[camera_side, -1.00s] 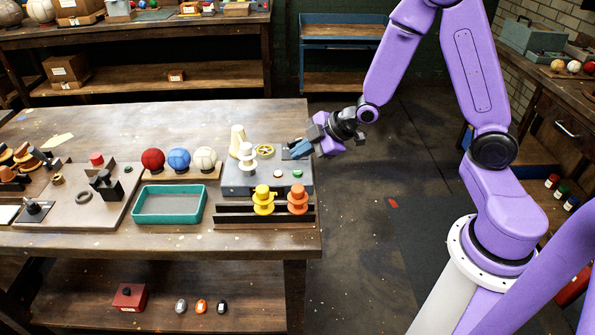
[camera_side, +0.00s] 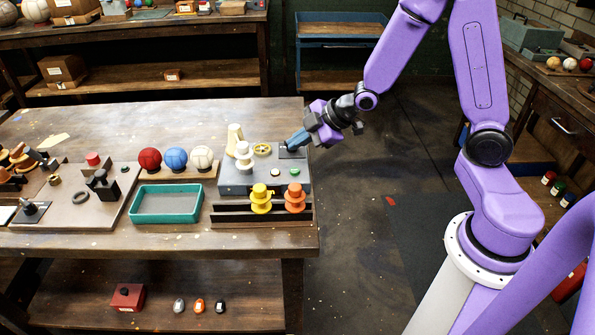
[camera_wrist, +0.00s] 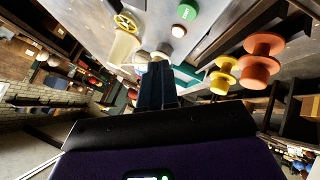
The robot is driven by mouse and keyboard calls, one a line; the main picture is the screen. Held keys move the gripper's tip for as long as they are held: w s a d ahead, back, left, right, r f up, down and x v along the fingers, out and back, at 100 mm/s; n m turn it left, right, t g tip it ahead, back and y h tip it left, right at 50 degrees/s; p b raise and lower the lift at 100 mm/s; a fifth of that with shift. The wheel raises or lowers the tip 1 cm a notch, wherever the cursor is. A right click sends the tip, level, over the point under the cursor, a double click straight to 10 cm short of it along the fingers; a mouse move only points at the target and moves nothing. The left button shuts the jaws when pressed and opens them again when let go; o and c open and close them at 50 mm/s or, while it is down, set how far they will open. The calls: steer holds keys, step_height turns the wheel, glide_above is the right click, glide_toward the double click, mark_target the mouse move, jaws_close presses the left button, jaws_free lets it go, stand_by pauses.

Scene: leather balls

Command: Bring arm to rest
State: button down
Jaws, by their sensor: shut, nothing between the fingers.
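My purple arm reaches in from the right. My gripper (camera_side: 291,143) has slim blue-grey fingers, shut with nothing between them. It is at the right end of the grey machine box (camera_side: 235,182), near its top; whether it touches the box I cannot tell. In the wrist view the shut fingers (camera_wrist: 157,82) point toward the grey box top. A red ball (camera_side: 149,159), a blue ball (camera_side: 175,159) and a white ball (camera_side: 201,157) sit in a row on a wooden rack left of the box.
A teal tray (camera_side: 134,217) lies empty in front of the balls. Yellow (camera_side: 260,200) and orange spools (camera_side: 295,199) stand in front of the box. On the box are a green button (camera_side: 294,172), a yellow handwheel (camera_side: 262,149) and white thread cones. Right of the bench is open floor.

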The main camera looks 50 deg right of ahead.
steer(key=s+a+r+g+h, duration=0.1)
steer(key=s+r+g+h, duration=0.1)
steer(key=s, duration=1.2)
steer(key=s+a+r+m+g+h, duration=0.1)
steer(key=s+r+g, duration=0.3)
steer(key=s, duration=1.1)
steer(key=shift+a+r+m+g+h, duration=0.2)
steer(key=shift+r+m+g+h, duration=0.15)
steer(key=shift+g, duration=0.65)
